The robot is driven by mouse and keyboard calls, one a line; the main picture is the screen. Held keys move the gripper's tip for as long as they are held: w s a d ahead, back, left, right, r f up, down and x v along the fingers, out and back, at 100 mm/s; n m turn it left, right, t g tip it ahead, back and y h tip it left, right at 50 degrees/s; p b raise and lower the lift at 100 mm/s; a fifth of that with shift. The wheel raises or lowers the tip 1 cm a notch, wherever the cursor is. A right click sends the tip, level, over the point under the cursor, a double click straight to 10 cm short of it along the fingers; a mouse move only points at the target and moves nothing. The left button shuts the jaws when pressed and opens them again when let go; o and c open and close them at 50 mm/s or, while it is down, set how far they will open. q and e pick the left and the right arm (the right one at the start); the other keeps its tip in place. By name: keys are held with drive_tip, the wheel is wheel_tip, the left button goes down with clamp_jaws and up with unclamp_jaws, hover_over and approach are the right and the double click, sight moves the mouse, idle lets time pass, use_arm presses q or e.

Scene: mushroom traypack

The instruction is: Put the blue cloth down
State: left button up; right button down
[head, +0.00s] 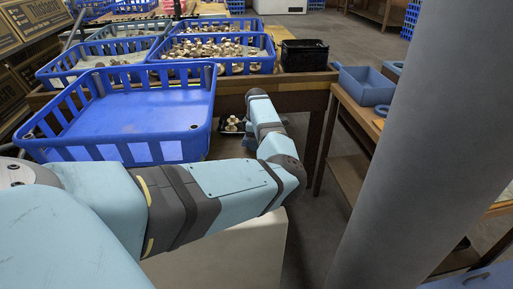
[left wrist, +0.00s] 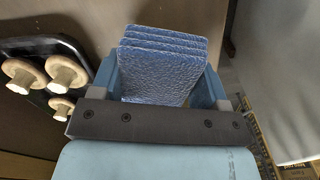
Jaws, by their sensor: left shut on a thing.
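The blue cloth (left wrist: 165,58) is a folded, textured stack of several layers in the left wrist view. My left gripper (left wrist: 160,80) is shut on it, with a light blue finger on each side. The cloth's far end sticks out beyond the fingers. In the head view my left arm reaches forward and bends down by the table's front edge. Its hand is mostly hidden behind the arm there, and I cannot make out the cloth clearly. My right gripper is in neither view.
A black tray with mushrooms (left wrist: 15,50) is beside the cloth. On the table, an empty blue crate (head: 130,112) stands in front of mushroom-filled crates (head: 268,66) and a black bin (head: 304,55). A blue box (head: 366,86) sits on the right-hand bench. A grey column fills the right.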

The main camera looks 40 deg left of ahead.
use_arm(q)
wheel_tip(320, 180, down, 3)
drive_tip(key=shift+r, duration=0.15)
drive_tip(key=shift+f+p, duration=0.35)
drive_tip(key=shift+f, duration=0.05)
